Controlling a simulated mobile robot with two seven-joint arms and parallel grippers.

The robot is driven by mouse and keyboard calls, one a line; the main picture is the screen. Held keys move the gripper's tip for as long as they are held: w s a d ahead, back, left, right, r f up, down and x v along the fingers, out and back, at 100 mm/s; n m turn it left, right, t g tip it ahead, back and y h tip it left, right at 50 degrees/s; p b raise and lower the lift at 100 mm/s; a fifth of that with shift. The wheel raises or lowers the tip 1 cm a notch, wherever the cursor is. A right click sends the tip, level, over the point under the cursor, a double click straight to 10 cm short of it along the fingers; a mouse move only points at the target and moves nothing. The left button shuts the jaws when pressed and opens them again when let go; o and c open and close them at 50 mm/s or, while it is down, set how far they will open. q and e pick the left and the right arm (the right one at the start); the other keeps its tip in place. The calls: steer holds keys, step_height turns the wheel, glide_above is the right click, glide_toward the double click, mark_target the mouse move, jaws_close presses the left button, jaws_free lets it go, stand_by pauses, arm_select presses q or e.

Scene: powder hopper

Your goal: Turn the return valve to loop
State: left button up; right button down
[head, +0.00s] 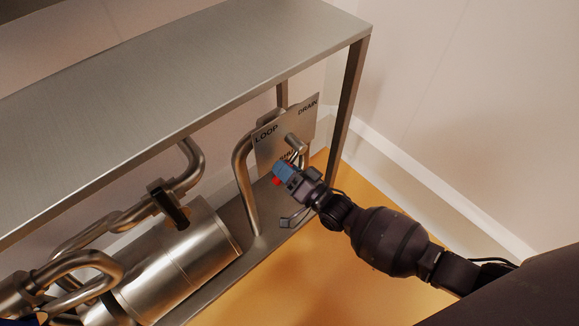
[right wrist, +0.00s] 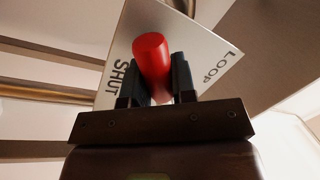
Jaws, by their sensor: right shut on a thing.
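The return valve's plate (head: 271,144) stands under the right end of the steel frame, with LOOP at its upper left, DRAIN at its upper right and a partly hidden SHUT below. The red valve handle (head: 276,182) shows at the tip of my right gripper (head: 285,173). In the right wrist view the red handle (right wrist: 152,54) sits between both dark fingers of the right gripper (right wrist: 157,84), which is shut on it. There the handle lies between the SHUT and LOOP words, nearer SHUT; its exact pointing is hard to tell. My left gripper is out of view.
A steel shelf top (head: 180,75) runs above the valve, with a dark leg (head: 347,105) just right of the plate. Bent pipes (head: 243,175) and a steel cylinder (head: 165,265) lie to the left. Orange floor (head: 330,275) is open in front.

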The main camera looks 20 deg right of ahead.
steer(key=r+m, duration=0.1)
steer(key=m, duration=0.1)
steer(key=a+r+m, duration=0.1)
steer(key=m, duration=0.1)
steer(key=shift+s+m+t+h+p, duration=0.2)
steer(key=shift+m+t+h+p, duration=0.1)
steer(key=shift+t+h, duration=0.1)
steer(key=m, duration=0.1)
steer(key=r+m, duration=0.1)
steer(key=shift+s+a+r+m+t+h, duration=0.1)
steer(key=shift+a+m+t+h, duration=0.2)
steer(key=shift+m+h, duration=0.1)
arm_select(q)
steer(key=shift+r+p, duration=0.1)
steer(key=shift+p, duration=0.2)
arm_select(e)
steer(key=shift+r+m+h, duration=0.4)
steer(key=shift+r+m, duration=0.1)
steer(key=shift+m, duration=0.7)
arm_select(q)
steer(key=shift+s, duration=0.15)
arm_select(e)
steer(key=c, duration=0.9)
jaws_free()
steer(key=shift+r, duration=0.1)
steer(key=shift+c, duration=0.2)
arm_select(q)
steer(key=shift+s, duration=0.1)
arm_select(e)
steer(key=shift+s, duration=0.1)
